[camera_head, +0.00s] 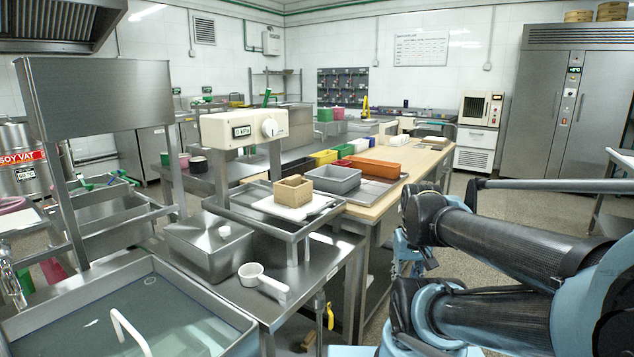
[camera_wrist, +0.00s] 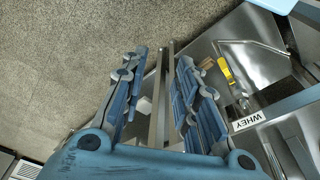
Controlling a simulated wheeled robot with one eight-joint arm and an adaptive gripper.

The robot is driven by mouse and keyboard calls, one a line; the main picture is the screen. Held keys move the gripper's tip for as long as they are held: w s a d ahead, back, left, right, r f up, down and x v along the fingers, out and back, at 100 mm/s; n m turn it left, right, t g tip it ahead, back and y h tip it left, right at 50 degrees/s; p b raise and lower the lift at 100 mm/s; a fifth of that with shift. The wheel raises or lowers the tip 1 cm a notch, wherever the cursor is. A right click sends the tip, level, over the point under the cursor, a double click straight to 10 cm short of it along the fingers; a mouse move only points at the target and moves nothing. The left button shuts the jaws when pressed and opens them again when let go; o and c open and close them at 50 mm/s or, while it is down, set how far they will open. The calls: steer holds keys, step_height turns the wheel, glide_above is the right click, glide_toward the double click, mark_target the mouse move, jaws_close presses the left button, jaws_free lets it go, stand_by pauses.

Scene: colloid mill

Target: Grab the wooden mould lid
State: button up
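A small square wooden mould (camera_head: 294,191) sits on a white board on a metal tray in the head view. I cannot make out a separate lid on it. A small brown piece (camera_wrist: 207,63) lies beside a yellow-handled tool in the wrist view; it is too small to tell whether it is the wooden lid. My gripper (camera_wrist: 163,60) shows in the wrist view with its two blue fingers spread apart and nothing seen between them. The fingertips are apart from the brown piece. The gripper is not made out in the head view, where my arm fills the lower right.
A steel table (camera_head: 315,262) carries the tray, a white scoop (camera_head: 262,281) and a steel box (camera_head: 209,246). A water-filled basin (camera_head: 165,310) is at the lower left. A wooden-topped bench (camera_head: 412,157) holds coloured bins. A WHEY label (camera_wrist: 249,121) and open floor (camera_wrist: 70,60) show in the wrist view.

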steer(key=shift+w+d, duration=0.2)
steer(key=shift+w, duration=0.2)
step_height(320, 180, up, 36)
steer(key=r+m+g, duration=0.1)
steer(key=m+g, duration=0.1)
steer(key=m, duration=0.4)
glide_above(294, 176)
step_height(294, 176, down, 18)
steer(key=shift+s+r, duration=0.15)
steer(key=shift+r, duration=0.1)
jaws_close()
